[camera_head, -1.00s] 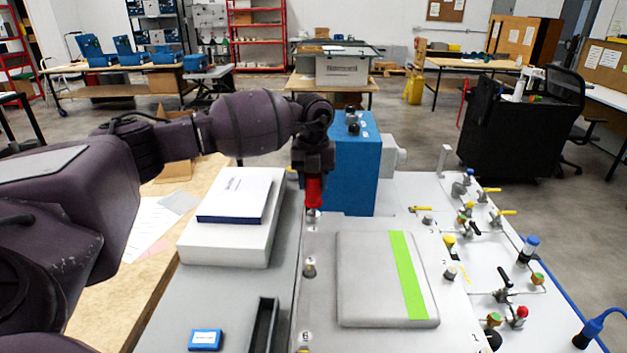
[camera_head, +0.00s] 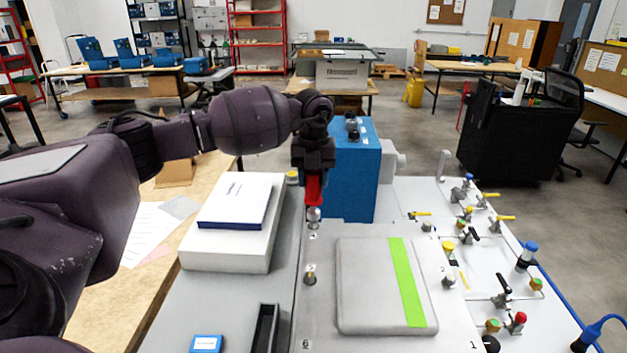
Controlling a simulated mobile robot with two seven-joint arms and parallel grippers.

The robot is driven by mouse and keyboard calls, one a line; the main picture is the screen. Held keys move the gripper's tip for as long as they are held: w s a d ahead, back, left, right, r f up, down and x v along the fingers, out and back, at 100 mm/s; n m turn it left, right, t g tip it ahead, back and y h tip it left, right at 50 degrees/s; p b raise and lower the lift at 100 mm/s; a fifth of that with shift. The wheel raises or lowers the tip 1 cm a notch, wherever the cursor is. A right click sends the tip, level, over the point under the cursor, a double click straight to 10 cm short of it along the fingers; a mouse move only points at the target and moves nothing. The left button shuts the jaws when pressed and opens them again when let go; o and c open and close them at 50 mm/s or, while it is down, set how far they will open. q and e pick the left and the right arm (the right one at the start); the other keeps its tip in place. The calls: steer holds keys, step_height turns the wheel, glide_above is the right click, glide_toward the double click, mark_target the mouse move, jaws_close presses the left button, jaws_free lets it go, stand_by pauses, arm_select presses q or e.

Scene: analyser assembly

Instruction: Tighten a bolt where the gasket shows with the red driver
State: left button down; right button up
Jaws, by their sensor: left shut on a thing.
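My left gripper (camera_head: 314,170) is shut on the red driver (camera_head: 314,188), which hangs upright with its tip down. The driver is over the bolt position marked 4, at the far left corner of the grey plate (camera_head: 322,262). A silver part shows right under the red body; I cannot tell whether the driver's tip touches the bolt there. Another bolt (camera_head: 310,277) stands nearer on the same left edge, and one more (camera_head: 449,279) stands on the right edge. I cannot make out for sure where gasket shows. My right gripper is out of view.
A grey cover with a green stripe (camera_head: 407,283) lies mid-plate. A blue box (camera_head: 353,170) stands just behind the driver. A blue-and-white book (camera_head: 233,203) on a white box (camera_head: 228,244) lies to the left. Valves and fittings (camera_head: 502,297) crowd the right side.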

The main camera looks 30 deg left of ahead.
mark_target(314, 171)
arm_select(q)
steer(key=shift+r+p, duration=0.85)
steer(key=shift+r, duration=0.85)
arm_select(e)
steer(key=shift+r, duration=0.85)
